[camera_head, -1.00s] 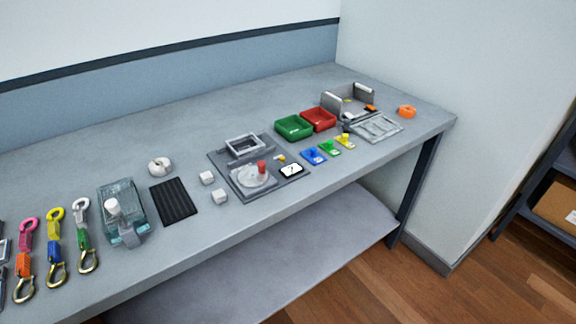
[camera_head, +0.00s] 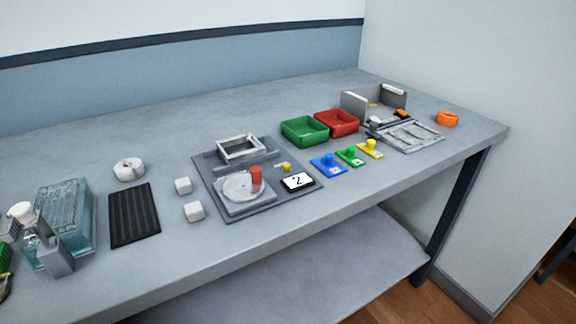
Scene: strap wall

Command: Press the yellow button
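A small yellow button (camera_head: 286,167) sits on the grey plate device (camera_head: 217,190), just behind a white display (camera_head: 298,182) showing a 2. A separate yellow piece with a raised knob (camera_head: 370,149) stands on the table at the right end of a row, beside a green one (camera_head: 350,156) and a blue one (camera_head: 328,165). The device also carries a round light disc (camera_head: 240,190) with a red knob (camera_head: 256,178) and a raised grey frame (camera_head: 241,147). Neither of my grippers shows in this view.
Green (camera_head: 305,131) and red (camera_head: 337,122) bins stand behind the row. White cubes (camera_head: 193,211), a black mat (camera_head: 135,215) and a teal container (camera_head: 67,212) lie left. The front table strip is clear.

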